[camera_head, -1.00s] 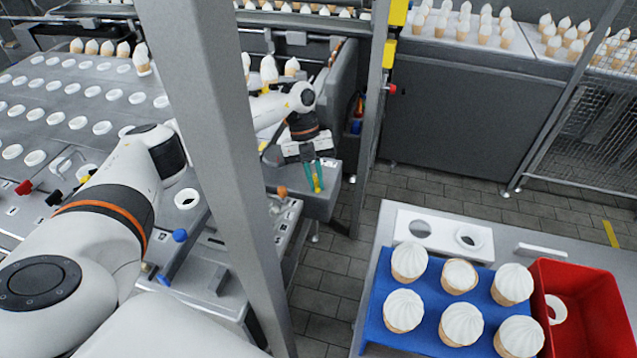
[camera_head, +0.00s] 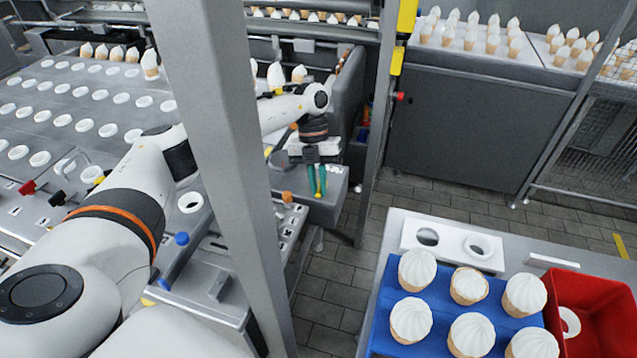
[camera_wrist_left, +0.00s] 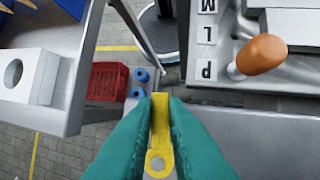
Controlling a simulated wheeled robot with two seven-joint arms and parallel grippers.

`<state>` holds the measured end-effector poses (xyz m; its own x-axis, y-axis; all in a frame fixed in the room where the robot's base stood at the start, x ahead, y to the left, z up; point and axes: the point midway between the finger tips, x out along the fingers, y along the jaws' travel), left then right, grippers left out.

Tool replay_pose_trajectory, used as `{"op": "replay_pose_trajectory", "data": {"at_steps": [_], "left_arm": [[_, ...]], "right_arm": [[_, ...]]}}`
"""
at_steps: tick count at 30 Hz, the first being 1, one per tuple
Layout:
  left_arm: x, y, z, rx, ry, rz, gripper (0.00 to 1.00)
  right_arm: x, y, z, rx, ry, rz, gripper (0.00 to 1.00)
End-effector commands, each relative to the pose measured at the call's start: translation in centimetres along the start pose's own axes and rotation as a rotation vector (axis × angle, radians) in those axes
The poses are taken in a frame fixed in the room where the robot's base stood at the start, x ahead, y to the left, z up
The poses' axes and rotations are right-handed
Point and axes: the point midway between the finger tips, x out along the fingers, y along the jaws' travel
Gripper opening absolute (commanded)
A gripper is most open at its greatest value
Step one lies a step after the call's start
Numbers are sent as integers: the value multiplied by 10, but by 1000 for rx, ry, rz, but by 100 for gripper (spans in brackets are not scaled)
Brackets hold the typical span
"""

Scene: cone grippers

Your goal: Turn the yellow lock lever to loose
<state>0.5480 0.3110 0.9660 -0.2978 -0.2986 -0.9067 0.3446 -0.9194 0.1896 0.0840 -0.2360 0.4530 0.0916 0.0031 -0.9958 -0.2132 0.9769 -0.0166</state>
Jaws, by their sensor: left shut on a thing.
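The yellow lock lever (camera_wrist_left: 160,122) stands between the green fingers of my left gripper (camera_wrist_left: 159,108) in the left wrist view. The fingers press on it from both sides, and its rounded end with a hole shows nearer the camera. In the head view my left gripper (camera_head: 317,182) reaches down at the corner of the grey machine, beyond the upright post. The lever is too small there to make out well. What the lever is fixed to is hidden. My right gripper is not in view.
A grey post (camera_head: 215,150) crosses in front of my left arm. An orange knob (camera_wrist_left: 262,54) sits beside the letters P, L and M. At the right are a blue tray (camera_head: 385,330) of cones and a red bin (camera_head: 612,325). Tiled floor lies between.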

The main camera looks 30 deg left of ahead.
Motion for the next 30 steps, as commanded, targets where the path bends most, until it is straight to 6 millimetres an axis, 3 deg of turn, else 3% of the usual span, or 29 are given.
{"op": "replay_pose_trajectory", "data": {"at_steps": [1, 4, 16, 30], "left_arm": [[-3, 0, -1, -1, 8, 4, 17], [-3, 0, -1, -1, 7, 3, 34], [-8, 0, -1, -1, 5, 3, 34], [-98, 0, -1, -2, 7, 5, 34]], "right_arm": [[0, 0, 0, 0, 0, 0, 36], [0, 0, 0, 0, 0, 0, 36], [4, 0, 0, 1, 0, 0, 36], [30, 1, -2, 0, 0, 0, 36]]}}
